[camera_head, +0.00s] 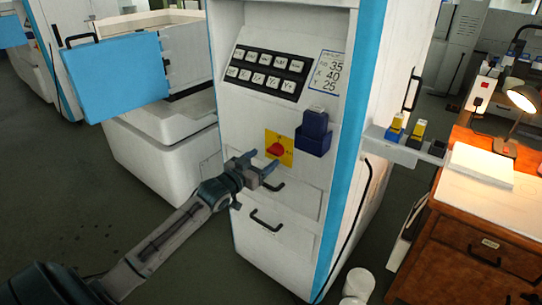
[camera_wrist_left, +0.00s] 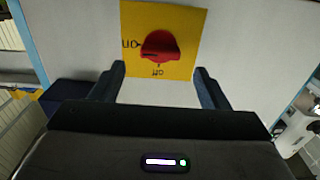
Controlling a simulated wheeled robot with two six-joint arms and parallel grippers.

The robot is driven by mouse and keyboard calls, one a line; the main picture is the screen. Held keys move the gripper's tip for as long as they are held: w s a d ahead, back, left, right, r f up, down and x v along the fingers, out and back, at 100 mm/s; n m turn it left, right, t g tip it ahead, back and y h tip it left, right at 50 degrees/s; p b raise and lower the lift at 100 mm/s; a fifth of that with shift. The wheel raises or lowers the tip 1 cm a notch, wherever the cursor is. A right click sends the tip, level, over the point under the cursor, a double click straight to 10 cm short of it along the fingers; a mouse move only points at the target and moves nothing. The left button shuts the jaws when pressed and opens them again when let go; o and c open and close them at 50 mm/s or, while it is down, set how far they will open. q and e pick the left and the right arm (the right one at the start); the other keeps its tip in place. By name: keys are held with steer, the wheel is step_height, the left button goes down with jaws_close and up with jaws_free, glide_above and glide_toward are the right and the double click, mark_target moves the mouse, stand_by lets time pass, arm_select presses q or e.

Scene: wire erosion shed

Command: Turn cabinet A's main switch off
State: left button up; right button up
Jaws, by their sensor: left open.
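Cabinet A's main switch is a red rotary knob (camera_head: 275,150) on a yellow plate (camera_head: 287,158) on the white cabinet's front. In the left wrist view the red knob (camera_wrist_left: 160,47) sits on the yellow plate (camera_wrist_left: 185,20), with lettering reading upside down: "ON" at its left, "Off" below it. Its handle seems to lie roughly sideways, along the "ON" side. My left gripper (camera_head: 259,165) is open and empty just in front of the plate, slightly below and left of the knob in the head view. Its fingers are apart from the knob. My right gripper is not in view.
A blue bin (camera_head: 314,133) hangs right beside the plate. A black key panel (camera_head: 267,73) sits above, and drawer handles (camera_head: 267,220) are below. A wooden desk (camera_head: 480,225) with a lit lamp (camera_head: 523,98) stands at right. Grey floor is open at left.

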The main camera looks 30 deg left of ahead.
mark_target(272, 152)
arm_select(q)
steer(key=shift+w+d+b, duration=0.2)
steer(key=shift+w+b, duration=0.1)
steer(key=shift+w, duration=2.15)
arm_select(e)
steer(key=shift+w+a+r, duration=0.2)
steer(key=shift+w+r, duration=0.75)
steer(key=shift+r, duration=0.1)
arm_select(q)
steer(key=c, duration=1)
